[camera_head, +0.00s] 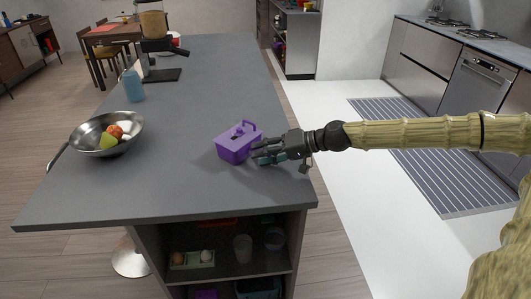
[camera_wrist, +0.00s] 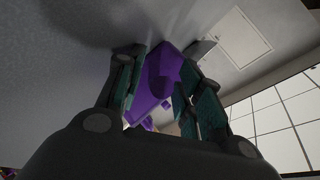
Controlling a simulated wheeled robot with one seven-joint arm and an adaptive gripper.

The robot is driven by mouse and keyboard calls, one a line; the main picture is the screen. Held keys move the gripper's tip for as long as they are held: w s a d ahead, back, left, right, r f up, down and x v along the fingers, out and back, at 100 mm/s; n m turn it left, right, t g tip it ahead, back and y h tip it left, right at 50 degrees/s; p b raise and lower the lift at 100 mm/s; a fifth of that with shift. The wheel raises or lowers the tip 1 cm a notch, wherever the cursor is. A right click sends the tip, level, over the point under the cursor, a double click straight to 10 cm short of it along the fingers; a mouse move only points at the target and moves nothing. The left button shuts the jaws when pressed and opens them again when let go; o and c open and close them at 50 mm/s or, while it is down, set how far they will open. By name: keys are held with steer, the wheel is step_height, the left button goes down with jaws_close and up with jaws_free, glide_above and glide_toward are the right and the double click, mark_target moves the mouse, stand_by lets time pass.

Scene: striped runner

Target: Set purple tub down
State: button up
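The purple tub (camera_head: 232,151), a box with a handle on its lid, is near the right edge of the grey counter. It looks upright and on or very near the counter top; I cannot tell if a small gap lies under it. My gripper (camera_head: 258,152) reaches in from the right, low over the counter, at the tub's right side. In the wrist view, purple of the tub (camera_wrist: 160,72) fills the space between my gripper's fingertips (camera_wrist: 161,58). The fingers are spread apart; whether both press on the tub is not clear.
The grey counter (camera_head: 185,185) has free room around the tub. A metal bowl of fruit (camera_head: 90,143) stands at left, with a blue bottle (camera_head: 133,86) and a coffee machine or blender (camera_head: 155,45) farther back. Open shelves (camera_head: 225,262) are under the front edge.

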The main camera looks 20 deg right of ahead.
steer(key=shift+r, duration=0.2)
steer(key=shift+s+d+r+p, duration=0.3)
steer(key=shift+d, duration=0.2)
steer(key=shift+p+v, duration=0.85)
steer(key=shift+v, duration=1.9)
steer(key=shift+p+v, duration=1)
steer(key=shift+v, duration=0.75)
steer(key=shift+p+v, duration=0.5)
steer(key=shift+v, duration=0.35)
steer(key=shift+s, duration=0.1)
